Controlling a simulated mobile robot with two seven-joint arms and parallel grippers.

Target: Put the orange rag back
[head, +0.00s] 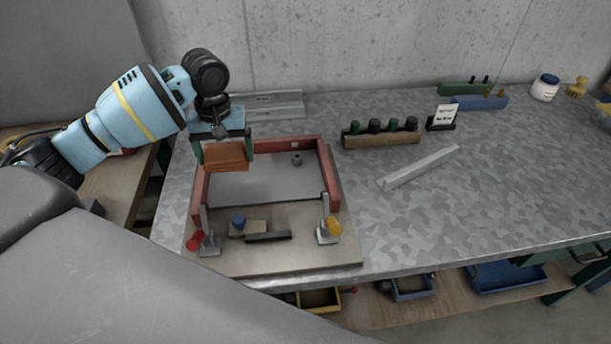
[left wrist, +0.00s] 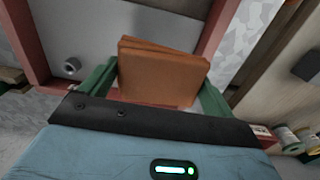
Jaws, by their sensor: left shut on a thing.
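The orange rag (head: 226,155) is a folded orange-brown block. My left gripper (head: 224,150) is shut on it, with the green fingers on either side. It is held above the left part of the red-framed fixture (head: 314,163) on the metal table. In the left wrist view the rag (left wrist: 160,75) sits between the two green fingers of the gripper (left wrist: 158,85), and its folded layers show at the top. My right gripper is in neither view.
The fixture's front board holds two clamps with a red knob (head: 195,240) and a yellow knob (head: 334,226). A wooden rack (head: 381,139) with dark-capped items, a small sign (head: 443,117) and a grey bar (head: 419,167) stand to the right. The table's right middle is clear.

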